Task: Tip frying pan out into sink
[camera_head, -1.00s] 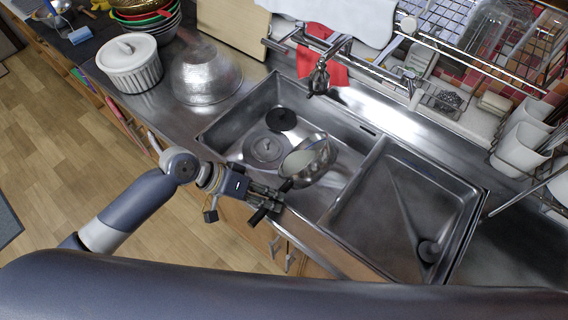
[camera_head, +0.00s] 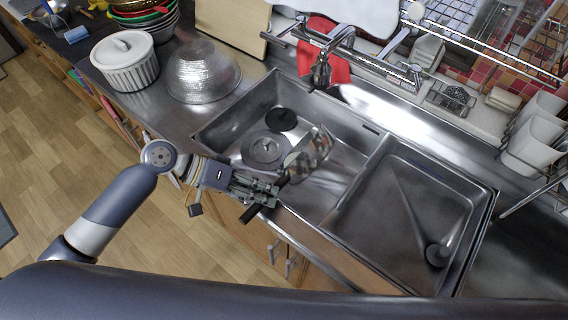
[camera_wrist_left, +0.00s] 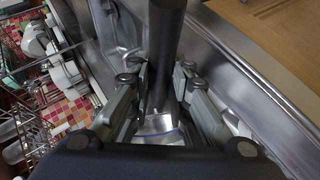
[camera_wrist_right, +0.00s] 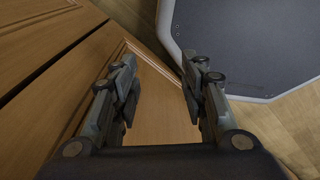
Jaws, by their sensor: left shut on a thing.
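The frying pan (camera_head: 314,153) is over the left basin of the steel sink (camera_head: 345,212), tipped steeply, almost on edge. Its dark handle (camera_head: 256,211) is held in my left gripper (camera_head: 272,190), which is shut on it at the sink's front edge. In the left wrist view the black handle (camera_wrist_left: 166,40) runs between the fingers (camera_wrist_left: 160,82). I cannot tell whether anything is left in the pan. My right gripper (camera_wrist_right: 158,72) shows only in its wrist view, open and empty, with wooden cabinet fronts and floor beyond.
The faucet (camera_head: 322,70) stands behind the left basin. A metal colander (camera_head: 202,72) and a white lidded pot (camera_head: 126,62) stand left of the sink. A dish rack with white containers (camera_head: 533,138) is at the right. The right basin (camera_head: 405,210) is empty apart from its drain.

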